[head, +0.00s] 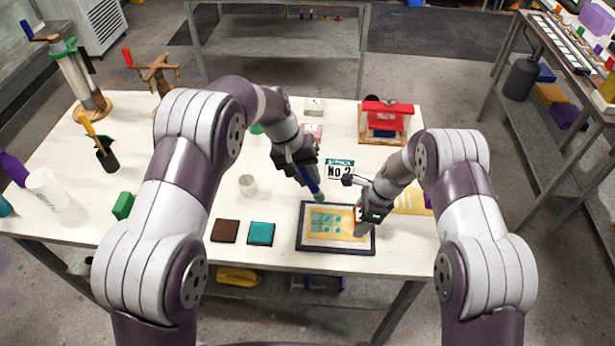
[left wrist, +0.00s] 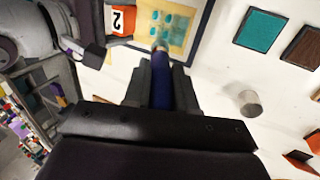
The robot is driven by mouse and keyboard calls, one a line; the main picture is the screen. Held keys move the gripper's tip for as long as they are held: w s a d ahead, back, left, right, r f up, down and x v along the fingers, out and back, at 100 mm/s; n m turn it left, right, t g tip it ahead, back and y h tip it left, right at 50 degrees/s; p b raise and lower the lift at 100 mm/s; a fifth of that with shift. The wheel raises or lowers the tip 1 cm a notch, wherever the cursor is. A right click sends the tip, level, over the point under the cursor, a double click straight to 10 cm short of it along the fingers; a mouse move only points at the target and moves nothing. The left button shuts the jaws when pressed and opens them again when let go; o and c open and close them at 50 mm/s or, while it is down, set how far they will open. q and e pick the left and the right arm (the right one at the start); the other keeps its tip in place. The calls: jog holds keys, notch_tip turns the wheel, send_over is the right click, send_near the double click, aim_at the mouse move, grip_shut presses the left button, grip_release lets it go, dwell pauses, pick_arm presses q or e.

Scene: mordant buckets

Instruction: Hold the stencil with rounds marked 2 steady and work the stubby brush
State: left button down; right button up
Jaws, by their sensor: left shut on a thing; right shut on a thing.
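The yellow stencil (head: 345,228) lies in a dark-framed tray (head: 335,250) at the table's front; teal rounds show on it. An orange-and-white tag (left wrist: 120,20) reading 2 stands at its edge in the left wrist view. My right gripper (head: 364,222) is shut at the stencil's right edge, by the tag; its fingertips are partly hidden. My left gripper (head: 306,176) is shut on the stubby brush (head: 313,186), which has a dark blue handle (left wrist: 162,88). The brush points down, its teal-tinged tip over the stencil's upper edge. I cannot tell whether the tip touches.
Teal (head: 261,233) and brown (head: 225,231) square pads lie left of the tray. A "No 2" card (head: 340,169) lies behind the tray, and a red press-like device (head: 387,112) stands at the back right.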

jog(key=o, duration=1.1)
jog(key=shift+r, duration=0.1)
jog(key=v, duration=1.1)
jog(key=shift+r, duration=0.35)
